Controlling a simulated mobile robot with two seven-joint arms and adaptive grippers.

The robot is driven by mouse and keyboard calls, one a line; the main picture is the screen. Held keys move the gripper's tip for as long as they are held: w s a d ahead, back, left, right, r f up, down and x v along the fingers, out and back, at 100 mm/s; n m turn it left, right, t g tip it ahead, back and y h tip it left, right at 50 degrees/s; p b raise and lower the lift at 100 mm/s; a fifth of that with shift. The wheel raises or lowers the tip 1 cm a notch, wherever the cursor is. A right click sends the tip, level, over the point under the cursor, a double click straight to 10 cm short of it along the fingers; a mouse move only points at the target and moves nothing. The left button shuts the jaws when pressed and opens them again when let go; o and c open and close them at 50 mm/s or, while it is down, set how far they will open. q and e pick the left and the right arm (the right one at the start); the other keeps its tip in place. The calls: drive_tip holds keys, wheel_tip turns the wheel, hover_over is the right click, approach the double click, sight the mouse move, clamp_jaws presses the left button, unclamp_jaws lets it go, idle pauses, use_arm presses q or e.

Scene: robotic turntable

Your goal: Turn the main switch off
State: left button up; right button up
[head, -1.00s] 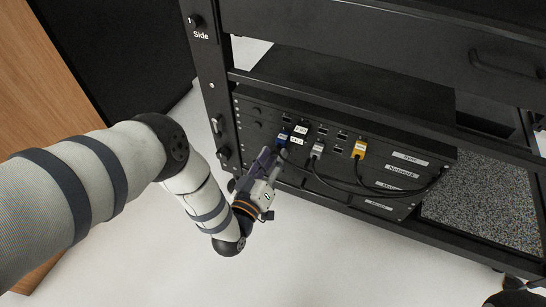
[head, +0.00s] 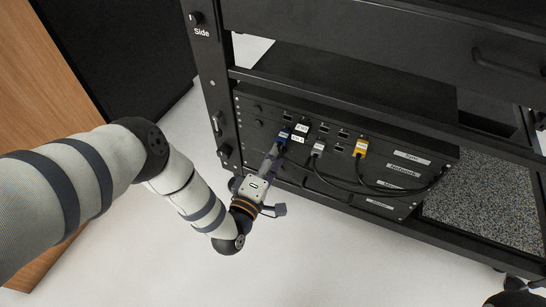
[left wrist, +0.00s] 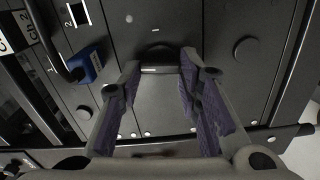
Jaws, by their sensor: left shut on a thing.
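My left gripper (head: 271,158) reaches the lower left front of the black rack unit (head: 300,112), close to the blue plug. The knob is hidden behind the gripper in the head view. I cannot read a label naming it the main switch.
The rack post (head: 209,90) carries knobs, one marked "Side". Open floor (head: 320,255) lies in front.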

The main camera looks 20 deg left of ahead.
use_arm(q)
drive_tip(key=shift+f+n, duration=0.1)
drive_tip(key=shift+n, duration=0.5)
drive_tip(key=shift+d, duration=0.1)
drive_tip(key=o, duration=1.1)
drive_tip(key=shift+o, duration=0.2)
drive_tip(key=s, duration=1.2)
drive_tip(key=shift+a, duration=0.25)
